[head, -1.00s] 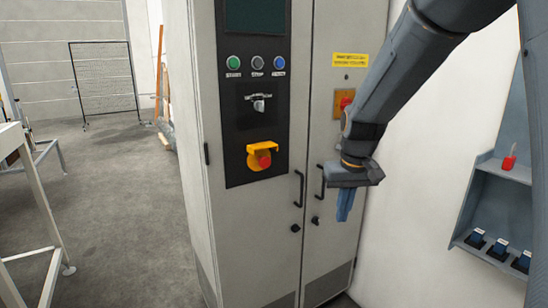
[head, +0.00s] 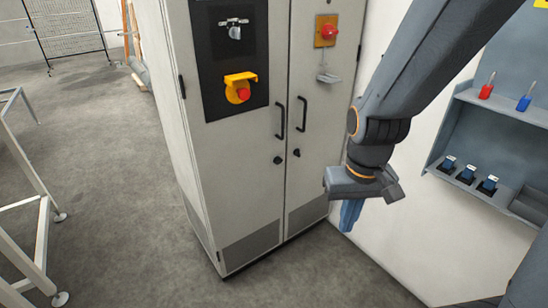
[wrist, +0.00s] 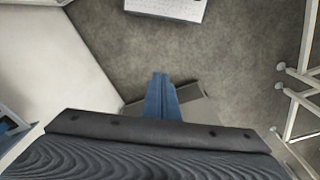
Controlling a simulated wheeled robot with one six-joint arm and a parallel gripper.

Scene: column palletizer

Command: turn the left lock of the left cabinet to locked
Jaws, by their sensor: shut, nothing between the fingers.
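The grey cabinet (head: 240,190) stands in the middle of the head view with two doors, both closed. The left lock (head: 278,160) is a small black knob on the left door, below its black handle (head: 281,121). A second lock (head: 296,153) sits on the right door below the other handle (head: 301,114). Which way each lock is turned is too small to tell. My gripper (head: 349,222) hangs to the right of the cabinet doors, apart from both locks, its blue fingers pointing down. It is shut and empty; the blue fingers also show together in the wrist view (wrist: 160,92).
A yellow-backed red emergency button (head: 240,92) is on the left door's black panel, and a red knob (head: 328,32) is on the right door. A shelf (head: 465,178) with small items is on the right. White frames (head: 40,230) stand at left; the floor between is clear.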

